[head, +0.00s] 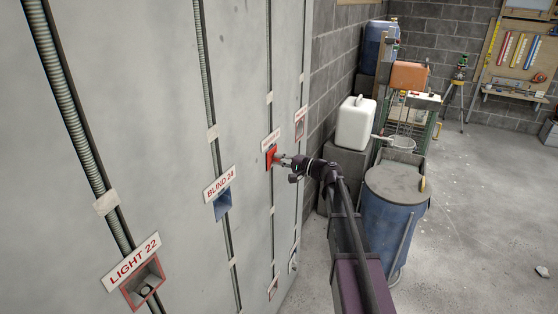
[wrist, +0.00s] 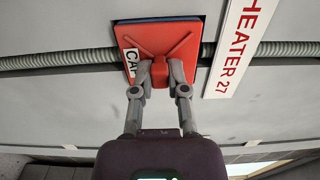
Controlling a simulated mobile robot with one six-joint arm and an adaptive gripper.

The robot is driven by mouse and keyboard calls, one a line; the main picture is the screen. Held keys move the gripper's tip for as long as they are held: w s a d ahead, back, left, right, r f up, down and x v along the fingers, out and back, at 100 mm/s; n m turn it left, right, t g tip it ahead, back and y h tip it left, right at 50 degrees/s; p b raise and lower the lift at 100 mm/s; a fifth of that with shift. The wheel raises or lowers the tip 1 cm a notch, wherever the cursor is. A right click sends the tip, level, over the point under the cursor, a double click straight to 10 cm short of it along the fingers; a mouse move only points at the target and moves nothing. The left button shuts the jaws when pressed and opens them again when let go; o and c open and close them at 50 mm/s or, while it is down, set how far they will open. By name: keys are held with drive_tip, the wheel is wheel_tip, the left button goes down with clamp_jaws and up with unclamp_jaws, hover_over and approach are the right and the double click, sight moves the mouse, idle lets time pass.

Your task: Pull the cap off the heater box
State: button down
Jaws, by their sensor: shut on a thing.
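The heater box's cap (wrist: 180,44) is a red square plate with raised diagonal ribs and a grip block in its middle. A white label on it reads "CAP", partly hidden by a finger. My gripper (wrist: 160,78) is shut on the cap's grip block. A thin blue edge (wrist: 150,19) shows behind the cap's upper side; the rest of the box is hidden. The sign "HEATER 27" (wrist: 238,45) is beside the cap. In the head view the red cap (head: 271,157) is at the wall, with my gripper (head: 281,160) at its right side.
A blue lidded barrel (head: 385,225) and a white canister (head: 355,123) stand right of my arm. Floor further right is mostly clear.

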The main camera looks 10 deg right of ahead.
drive_tip(key=shift+v, duration=1)
idle(0.9)
drive_tip(key=shift+s+d, duration=0.25)
drive_tip(key=shift+d, duration=0.05)
drive_tip(key=shift+s+d, duration=0.4)
drive_tip(key=shift+d, duration=0.15)
drive_tip(key=shift+s+d, duration=0.4)
drive_tip(key=shift+d, duration=0.2)
drive_tip(key=shift+s+d, duration=0.2)
drive_tip(key=shift+d, duration=0.05)
drive_tip(key=shift+s+d, duration=0.2)
drive_tip(key=shift+d, duration=0.05)
